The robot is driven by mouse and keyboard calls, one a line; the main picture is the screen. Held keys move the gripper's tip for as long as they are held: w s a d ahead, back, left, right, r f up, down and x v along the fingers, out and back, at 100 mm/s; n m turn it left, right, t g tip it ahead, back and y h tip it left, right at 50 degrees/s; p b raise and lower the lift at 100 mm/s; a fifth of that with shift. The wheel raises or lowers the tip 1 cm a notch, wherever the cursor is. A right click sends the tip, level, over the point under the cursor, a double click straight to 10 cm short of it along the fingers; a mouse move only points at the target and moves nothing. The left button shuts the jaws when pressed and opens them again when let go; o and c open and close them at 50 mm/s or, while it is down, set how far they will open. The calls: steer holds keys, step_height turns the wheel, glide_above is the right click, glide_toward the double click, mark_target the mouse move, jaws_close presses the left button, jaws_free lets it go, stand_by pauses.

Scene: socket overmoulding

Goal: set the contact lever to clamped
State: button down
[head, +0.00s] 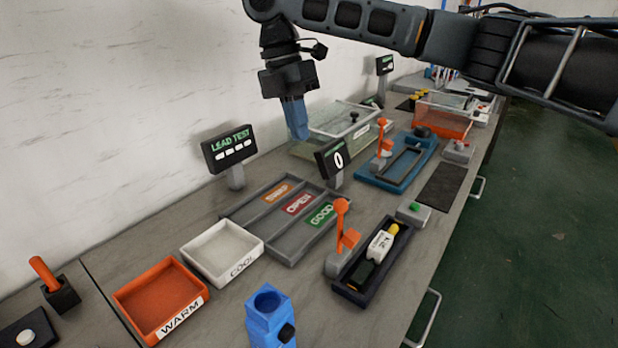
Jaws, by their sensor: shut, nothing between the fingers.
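The near lever (341,220) stands roughly upright on a grey block beside a dark tray fixture (341,287). The far lever (381,140) stands roughly upright at the left side of a blue fixture (407,177). My gripper (298,133) has blue fingers, shut and empty, pointing down. It is in the air at the back, left of the far lever and well above and behind the near one, touching neither.
The dark tray holds a white and black part with a yellow end (381,243). A green-button box (414,212) is beside it. Grey sorting trays (262,226), a small "0" display (333,158), a LEAD TEST display (229,148), COOL (250,264) and WARM (196,303) trays stand left.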

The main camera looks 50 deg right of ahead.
stand_by(0.3)
steer(key=s+f+p, duration=0.2)
steer(key=s+f, duration=0.4)
steer(key=f, duration=0.4)
steer(key=shift+s+f, duration=0.25)
steer(key=shift+f, duration=0.05)
steer(key=shift+d, duration=0.1)
